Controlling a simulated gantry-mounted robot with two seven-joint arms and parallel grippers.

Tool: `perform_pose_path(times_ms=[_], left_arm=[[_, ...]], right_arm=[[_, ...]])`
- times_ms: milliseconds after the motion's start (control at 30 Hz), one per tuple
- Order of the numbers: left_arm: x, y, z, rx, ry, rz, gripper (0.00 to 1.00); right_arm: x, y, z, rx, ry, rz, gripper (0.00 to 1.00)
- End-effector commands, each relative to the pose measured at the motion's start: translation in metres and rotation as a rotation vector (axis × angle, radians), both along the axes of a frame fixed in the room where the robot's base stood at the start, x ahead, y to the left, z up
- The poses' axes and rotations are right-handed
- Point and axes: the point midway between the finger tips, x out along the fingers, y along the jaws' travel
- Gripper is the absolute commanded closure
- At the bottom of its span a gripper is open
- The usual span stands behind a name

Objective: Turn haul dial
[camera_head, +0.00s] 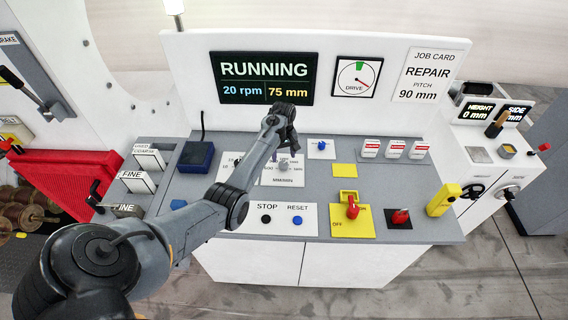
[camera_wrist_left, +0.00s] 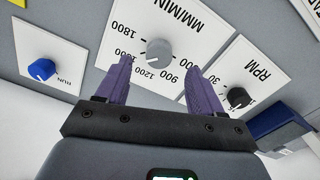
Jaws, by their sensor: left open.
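The haul dial (camera_wrist_left: 159,52) is a round pale grey knob on a white MM/MIN plate (camera_wrist_left: 141,22), with a printed scale around it that includes 900, 1200 and 1800. My left gripper (camera_wrist_left: 157,64) is open, and its two purple fingers stand on either side of the dial in the left wrist view, with gaps showing. In the head view my left gripper (camera_head: 285,146) is over the dial's plate (camera_head: 282,177) and hides much of it. I cannot tell the dial's exact setting. My right gripper is not in view.
A black RPM knob (camera_wrist_left: 238,97) and a blue RUN knob (camera_wrist_left: 41,69) flank the dial. On the console (camera_head: 395,178) are a red switch (camera_head: 352,207), a red knob (camera_head: 400,217) and STOP/RESET buttons (camera_head: 282,219). The screen (camera_head: 264,78) reads RUNNING, 20 rpm, 75 mm.

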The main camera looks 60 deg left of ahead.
Motion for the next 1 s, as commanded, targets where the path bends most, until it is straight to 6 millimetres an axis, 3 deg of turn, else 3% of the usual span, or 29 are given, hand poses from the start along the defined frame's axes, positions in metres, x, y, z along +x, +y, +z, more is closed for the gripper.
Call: perform_pose_path(times_ms=[100,333,800,1000], left_arm=[[-0.001,0.000,-0.020,-0.002,0.003,-0.001,0.33],[0.000,0.000,-0.047,-0.001,0.001,-0.001,0.33],[0.000,0.000,-0.056,0.001,0.000,-0.002,0.33],[0.000,0.000,-0.056,0.001,0.000,-0.002,0.64]], right_arm=[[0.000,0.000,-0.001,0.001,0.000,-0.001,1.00],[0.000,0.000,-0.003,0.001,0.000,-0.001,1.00],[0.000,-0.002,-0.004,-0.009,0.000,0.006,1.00],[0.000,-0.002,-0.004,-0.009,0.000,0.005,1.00]])
